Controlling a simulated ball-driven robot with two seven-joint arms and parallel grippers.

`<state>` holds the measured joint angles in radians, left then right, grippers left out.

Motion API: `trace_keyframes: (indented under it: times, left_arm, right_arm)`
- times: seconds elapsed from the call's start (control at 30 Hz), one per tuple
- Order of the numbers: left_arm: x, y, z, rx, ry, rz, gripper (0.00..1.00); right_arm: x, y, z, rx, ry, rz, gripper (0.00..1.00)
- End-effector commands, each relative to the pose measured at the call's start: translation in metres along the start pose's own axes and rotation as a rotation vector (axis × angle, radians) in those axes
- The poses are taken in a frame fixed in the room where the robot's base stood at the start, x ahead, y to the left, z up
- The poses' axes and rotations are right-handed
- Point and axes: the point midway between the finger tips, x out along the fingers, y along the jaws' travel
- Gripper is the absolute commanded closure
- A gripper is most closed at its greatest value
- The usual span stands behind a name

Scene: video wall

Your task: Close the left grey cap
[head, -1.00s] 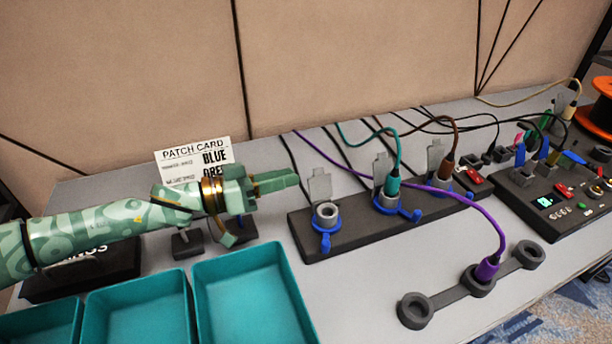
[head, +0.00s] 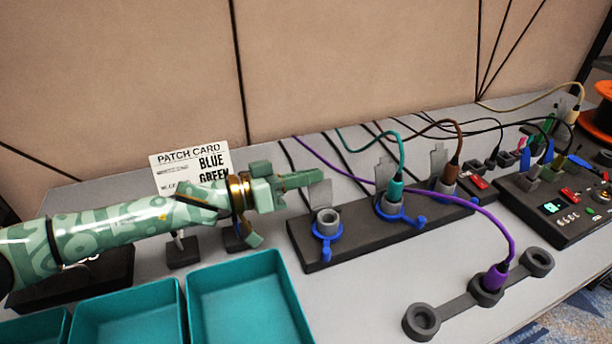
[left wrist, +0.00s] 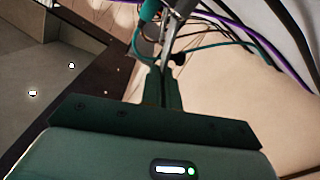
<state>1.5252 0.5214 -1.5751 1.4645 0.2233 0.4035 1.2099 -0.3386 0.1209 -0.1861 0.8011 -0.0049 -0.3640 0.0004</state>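The left grey cap (head: 321,196) stands raised on its hinge behind the leftmost grey socket (head: 327,217), whose round mouth is uncovered. A blue collar with a small tab surrounds that socket on a dark strip (head: 345,247). My left gripper (head: 318,177) comes in from the left with its fingers together and nothing seen between them. Its fingertips overlap the top of the cap; I cannot tell whether they touch it. The fingers also show pressed together in the left wrist view (left wrist: 162,88). My right gripper is not in view.
A teal plug (head: 395,188) and a brown plug (head: 449,172) fill the other sockets, with raised caps behind. A purple cable arches over the strip to a grey three-ring holder (head: 455,305). Teal trays (head: 240,300) stand in front. A patch card (head: 192,168) stands behind my arm.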

Motion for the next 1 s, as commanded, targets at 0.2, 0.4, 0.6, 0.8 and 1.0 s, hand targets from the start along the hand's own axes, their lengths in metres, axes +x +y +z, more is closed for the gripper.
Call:
trace_keyframes:
  times: [0.2, 0.4, 0.6, 0.8, 1.0]
  left_arm:
    - [-0.001, 0.005, -0.002, 0.056, 0.0, -0.002, 1.0]
    - [-0.001, 0.014, -0.004, 0.182, 0.0, -0.001, 1.0]
    - [-0.001, 0.023, -0.001, 0.333, 0.0, -0.002, 1.0]
    - [0.0, 0.03, 0.004, 0.468, 0.0, -0.001, 1.0]
    - [-0.001, 0.034, 0.008, 0.562, 0.0, -0.002, 1.0]
  right_arm:
    - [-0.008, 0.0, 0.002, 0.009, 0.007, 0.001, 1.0]
    - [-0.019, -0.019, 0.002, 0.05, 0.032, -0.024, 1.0]
    - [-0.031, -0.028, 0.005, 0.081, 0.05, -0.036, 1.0]
    - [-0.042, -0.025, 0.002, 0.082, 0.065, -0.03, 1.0]
    - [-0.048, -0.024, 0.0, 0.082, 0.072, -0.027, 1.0]
